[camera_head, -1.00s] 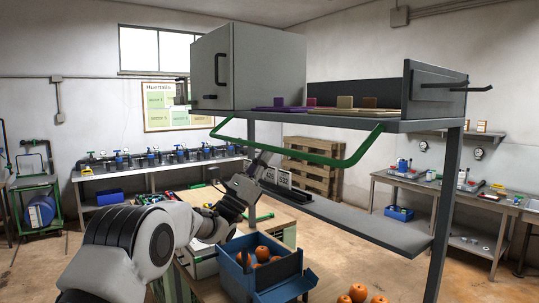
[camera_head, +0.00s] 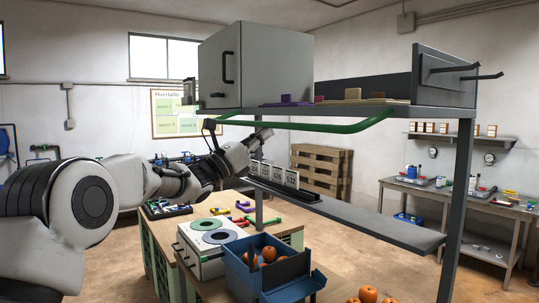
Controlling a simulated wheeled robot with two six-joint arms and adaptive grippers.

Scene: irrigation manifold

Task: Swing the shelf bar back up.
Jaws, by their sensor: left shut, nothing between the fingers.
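The green shelf bar (camera_head: 335,128) runs along the front of the upper shelf (camera_head: 440,111). Its long section sits just below the shelf's front edge, close to level with it. My left gripper (camera_head: 266,134) is shut and empty. Its tips are right under the bar's middle-left part, very close to it. I cannot tell whether they touch. My right gripper is not in view.
A grey cabinet (camera_head: 255,65) and flat coloured pieces stand on the upper shelf. Number cards (camera_head: 278,174) stand on the lower shelf (camera_head: 380,222). A blue crate (camera_head: 240,275) of oranges and a white two-ring unit (camera_head: 205,262) are on the table below.

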